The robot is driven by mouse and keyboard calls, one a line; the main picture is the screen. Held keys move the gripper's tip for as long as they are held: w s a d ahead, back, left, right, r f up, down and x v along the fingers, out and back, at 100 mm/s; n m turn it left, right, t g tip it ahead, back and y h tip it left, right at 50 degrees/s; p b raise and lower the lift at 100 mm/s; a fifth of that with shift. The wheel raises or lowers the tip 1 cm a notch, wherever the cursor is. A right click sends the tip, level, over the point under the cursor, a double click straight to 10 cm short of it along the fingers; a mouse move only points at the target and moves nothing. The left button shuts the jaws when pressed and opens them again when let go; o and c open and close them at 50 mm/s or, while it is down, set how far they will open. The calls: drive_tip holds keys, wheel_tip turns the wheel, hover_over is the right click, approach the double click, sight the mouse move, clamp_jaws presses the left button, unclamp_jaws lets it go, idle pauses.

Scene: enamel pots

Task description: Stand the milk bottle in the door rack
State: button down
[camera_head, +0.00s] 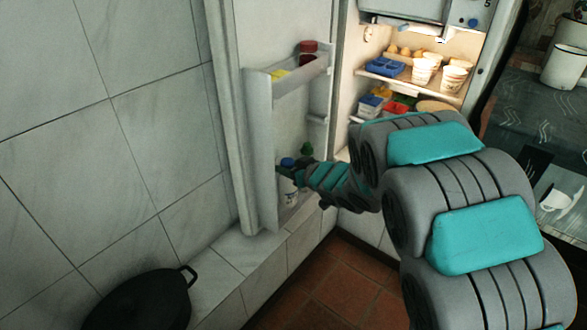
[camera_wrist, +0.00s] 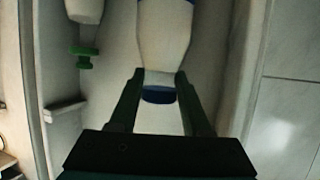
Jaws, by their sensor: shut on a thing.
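The milk bottle (camera_head: 289,193) is white with a blue cap (camera_head: 287,162). In the head view it is roughly upright at the lower door rack (camera_head: 293,212) of the open fridge door. My gripper (camera_head: 290,176) reaches it from the right and is shut on its upper part. In the wrist view the white bottle (camera_wrist: 165,40) lies between the two fingers of my gripper (camera_wrist: 160,75), with the blue cap nearer the camera. I cannot tell whether its base touches the rack floor; the arm and rack hide part of it.
A green-capped bottle (camera_head: 307,149) stands close by in the rack; its green cap (camera_wrist: 83,61) shows left of the milk bottle in the wrist view. The upper door shelf (camera_head: 300,70) holds a red-lidded jar (camera_head: 308,49).

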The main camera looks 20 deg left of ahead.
drive_tip(key=shift+w+a, duration=0.3)
drive_tip(key=shift+a, duration=0.55)
drive_tip(key=shift+f+b, duration=0.9)
drive_tip(key=shift+f, duration=1.3)
drive_tip(key=shift+a, duration=0.1)
drive_tip(key=shift+c, duration=1.4)
unclamp_jaws()
drive_tip(key=shift+s, duration=0.1)
